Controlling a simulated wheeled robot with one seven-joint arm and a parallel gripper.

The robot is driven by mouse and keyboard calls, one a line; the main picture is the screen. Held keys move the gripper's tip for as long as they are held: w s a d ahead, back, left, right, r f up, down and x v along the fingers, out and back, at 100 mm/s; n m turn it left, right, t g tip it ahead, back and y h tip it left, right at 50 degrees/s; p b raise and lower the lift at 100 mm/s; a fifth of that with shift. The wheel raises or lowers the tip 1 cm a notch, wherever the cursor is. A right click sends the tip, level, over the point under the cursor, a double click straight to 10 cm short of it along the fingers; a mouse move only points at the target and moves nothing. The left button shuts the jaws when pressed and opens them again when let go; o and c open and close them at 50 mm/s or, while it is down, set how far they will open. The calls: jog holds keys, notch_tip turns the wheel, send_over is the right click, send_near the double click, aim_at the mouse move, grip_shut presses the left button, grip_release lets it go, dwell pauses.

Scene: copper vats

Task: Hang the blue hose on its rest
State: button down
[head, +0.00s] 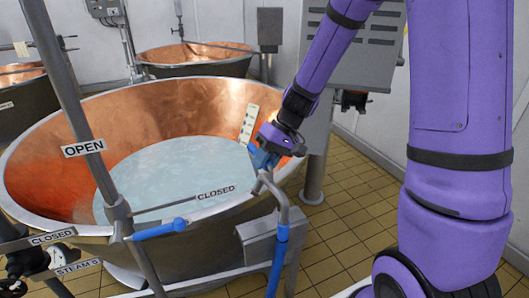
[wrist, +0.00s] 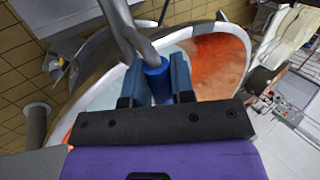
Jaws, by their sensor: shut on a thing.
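The blue hose (head: 278,262) hangs down in front of the large copper vat. Its upper end joins a bent grey metal pipe (head: 283,208). My gripper (head: 265,157) is at the top of that pipe, over the vat's right rim. In the wrist view, my gripper (wrist: 157,82) is shut on a blue collar (wrist: 155,78) with the grey pipe (wrist: 124,30) running from it. The hose's lower end is out of frame. I cannot make out which part is the hose's rest.
The copper vat (head: 50,222) holds pale liquid. A grey post (head: 78,120) with an OPEN label and a blue-handled lever (head: 158,230) labelled CLOSED stand at its near left. A grey box (head: 258,240) sits by the near rim. Tiled floor (head: 350,205) is clear at right.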

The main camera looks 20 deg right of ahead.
jog(key=shift+f, duration=6.2)
jog(key=c, duration=0.9)
grip_release()
jog(key=s+v, duration=0.1)
jog(key=v, duration=0.9)
jog(key=s+r+t+h, duration=0.2)
jog(key=s+r+h, duration=0.35)
jog(key=r, duration=0.95)
jog(key=s+r+t, duration=0.1)
jog(key=s+r, duration=0.2)
jog(key=s, duration=0.2)
jog(key=s+r+t+h, duration=0.1)
jog(key=s+r, duration=0.2)
jog(key=s, duration=0.2)
jog(key=s+r+m+t, duration=0.1)
jog(key=s+r, duration=0.2)
jog(key=s, duration=0.2)
jog(key=shift+d+r+t, duration=0.15)
jog(key=shift+d+t, duration=0.2)
jog(key=shift+t, duration=0.05)
